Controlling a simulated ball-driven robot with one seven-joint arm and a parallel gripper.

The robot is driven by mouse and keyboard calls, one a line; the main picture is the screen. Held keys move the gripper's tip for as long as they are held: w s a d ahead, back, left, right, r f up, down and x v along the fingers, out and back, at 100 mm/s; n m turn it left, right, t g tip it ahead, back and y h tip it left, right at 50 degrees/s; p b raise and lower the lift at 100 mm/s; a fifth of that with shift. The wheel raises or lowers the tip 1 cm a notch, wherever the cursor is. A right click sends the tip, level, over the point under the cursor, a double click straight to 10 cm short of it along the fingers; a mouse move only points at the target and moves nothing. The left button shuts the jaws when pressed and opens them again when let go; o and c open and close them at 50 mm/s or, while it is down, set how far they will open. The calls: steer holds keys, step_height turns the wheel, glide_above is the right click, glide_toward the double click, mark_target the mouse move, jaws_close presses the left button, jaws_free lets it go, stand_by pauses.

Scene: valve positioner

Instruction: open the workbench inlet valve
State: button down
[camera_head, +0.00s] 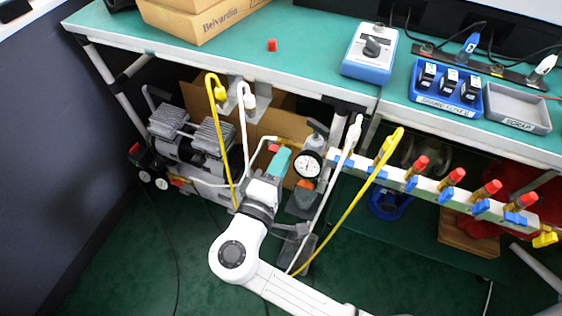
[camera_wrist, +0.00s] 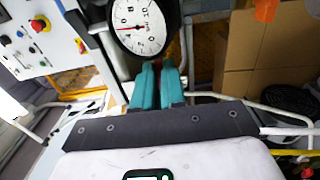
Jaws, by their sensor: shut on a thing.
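My gripper (camera_head: 283,155) has teal fingers and reaches under the bench edge, left of a round white pressure gauge (camera_head: 308,164). A red handle (camera_head: 273,148), which I take for the inlet valve's, shows right at the fingertips. My gripper is shut on it, though the fingers hide most of the grip and how far the handle is turned. In the wrist view the teal fingers (camera_wrist: 157,86) are close together below the gauge face (camera_wrist: 140,27). The handle cannot be made out there.
A white manifold (camera_head: 430,188) with several red-topped, blue-handled valves runs to the right. Yellow and white hoses hang around my arm, including a yellow hose (camera_head: 350,228) close on the right. A compressor (camera_head: 190,135) stands at left. The green bench top (camera_head: 310,45) is above.

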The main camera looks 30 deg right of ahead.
steer(key=shift+f, duration=0.1)
stand_by(0.3)
steer(key=c, duration=1.2)
jaws_free()
steer(key=shift+a, duration=0.1)
steer(key=p+v, duration=0.1)
steer(key=v, duration=0.9)
steer(key=shift+s+a, duration=0.2)
steer(key=shift+a, duration=0.05)
steer(key=shift+d, duration=0.15)
steer(key=s+d+f+m+g+y, duration=0.35)
steer(key=s+d+f+g, duration=0.2)
steer(key=d, duration=0.35)
steer(key=s+d+f+m+g+y, duration=0.2)
steer(key=s+d+f+g+y, duration=0.25)
steer(key=d+f, duration=0.3)
steer(key=s+m+y, duration=0.2)
steer(key=s+y, duration=0.3)
steer(key=y, duration=0.1)
step_height(320, 180, up, 21)
steer(key=p, duration=2.2)
steer(key=shift+d, duration=0.35)
